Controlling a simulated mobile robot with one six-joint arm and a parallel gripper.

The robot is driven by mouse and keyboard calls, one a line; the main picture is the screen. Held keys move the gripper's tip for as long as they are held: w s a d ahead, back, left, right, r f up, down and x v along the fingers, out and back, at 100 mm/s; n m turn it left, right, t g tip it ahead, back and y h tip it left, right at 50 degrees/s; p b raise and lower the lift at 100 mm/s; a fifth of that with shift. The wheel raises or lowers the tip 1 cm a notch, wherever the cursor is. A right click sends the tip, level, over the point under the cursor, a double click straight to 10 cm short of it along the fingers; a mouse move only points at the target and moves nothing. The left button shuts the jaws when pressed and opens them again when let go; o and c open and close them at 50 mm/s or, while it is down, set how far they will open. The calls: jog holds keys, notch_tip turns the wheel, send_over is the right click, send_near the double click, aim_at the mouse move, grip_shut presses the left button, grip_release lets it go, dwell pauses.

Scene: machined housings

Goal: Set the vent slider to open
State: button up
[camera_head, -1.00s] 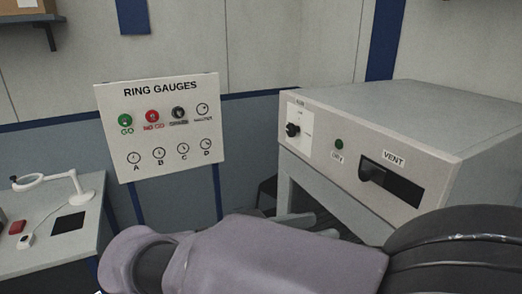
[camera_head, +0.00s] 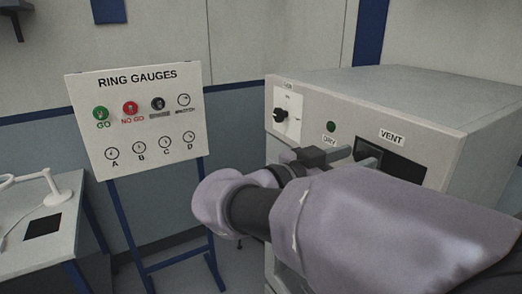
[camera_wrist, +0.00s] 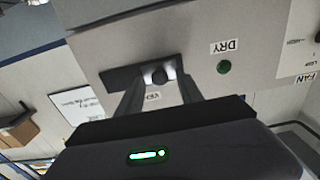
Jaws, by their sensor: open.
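My gripper (camera_head: 354,158) is open and reaches in front of that end. In the wrist view, which is turned over, my fingers (camera_wrist: 162,68) stand on either side of the knob, at the slot's end nearest the DRY label. I cannot tell whether they touch it.
A green DRY lamp (camera_head: 331,127) and a black rotary knob (camera_head: 281,115) sit left of the slot on the same panel. A RING GAUGES board (camera_head: 135,118) stands to the left. A bench (camera_head: 72,245) with a lamp is at far left.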

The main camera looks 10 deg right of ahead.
jog(key=shift+d, duration=0.1)
grip_shut()
dwell(1.4)
